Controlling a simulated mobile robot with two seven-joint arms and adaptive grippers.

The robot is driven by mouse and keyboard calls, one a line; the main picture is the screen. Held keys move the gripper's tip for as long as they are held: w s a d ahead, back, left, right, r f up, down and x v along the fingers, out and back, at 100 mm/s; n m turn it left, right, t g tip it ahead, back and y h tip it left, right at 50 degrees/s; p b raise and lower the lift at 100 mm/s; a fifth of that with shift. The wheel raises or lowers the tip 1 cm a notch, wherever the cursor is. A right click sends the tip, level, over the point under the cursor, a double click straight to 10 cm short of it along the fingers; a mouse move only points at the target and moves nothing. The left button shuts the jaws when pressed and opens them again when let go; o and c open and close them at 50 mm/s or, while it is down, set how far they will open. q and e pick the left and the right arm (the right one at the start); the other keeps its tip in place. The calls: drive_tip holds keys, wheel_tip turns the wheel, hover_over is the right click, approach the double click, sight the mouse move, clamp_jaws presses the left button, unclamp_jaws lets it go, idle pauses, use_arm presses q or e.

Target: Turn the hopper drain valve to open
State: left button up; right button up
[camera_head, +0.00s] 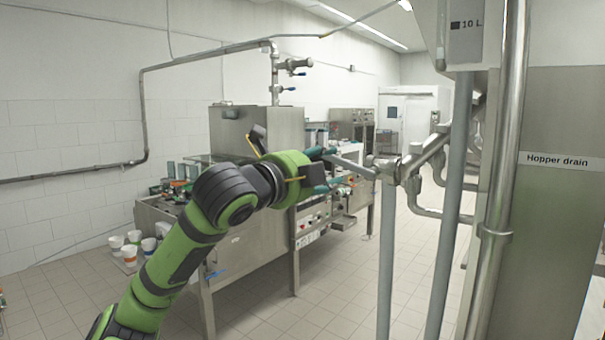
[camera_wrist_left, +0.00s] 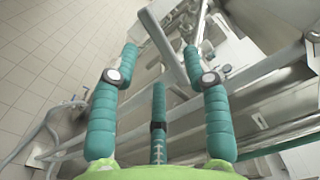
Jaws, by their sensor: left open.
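The hopper drain valve is on the steel pipework at the right in the head view, with a grey lever handle (camera_head: 352,167) pointing left from the valve body (camera_head: 386,168). My left gripper (camera_head: 330,171) is at the free end of this lever, its teal fingers spread above and below it. In the left wrist view my left gripper (camera_wrist_left: 160,54) is open, and a pale grey bar (camera_wrist_left: 163,42), which looks like the lever, runs between the fingertips. No finger is clearly closed on it; I cannot tell whether any touches. My right gripper is not in view.
A panel labelled "Hopper drain" (camera_head: 558,160) stands at the right, beside vertical pipes (camera_head: 455,210). A steel filling machine (camera_head: 255,235) stands behind my left arm. Several cups (camera_head: 132,250) are at the left. The tiled floor (camera_head: 345,300) between machine and pipes is clear.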

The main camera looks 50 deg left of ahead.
use_arm(q)
drive_tip(key=v, duration=0.6)
drive_tip(key=shift+a+r, duration=0.1)
idle(0.3)
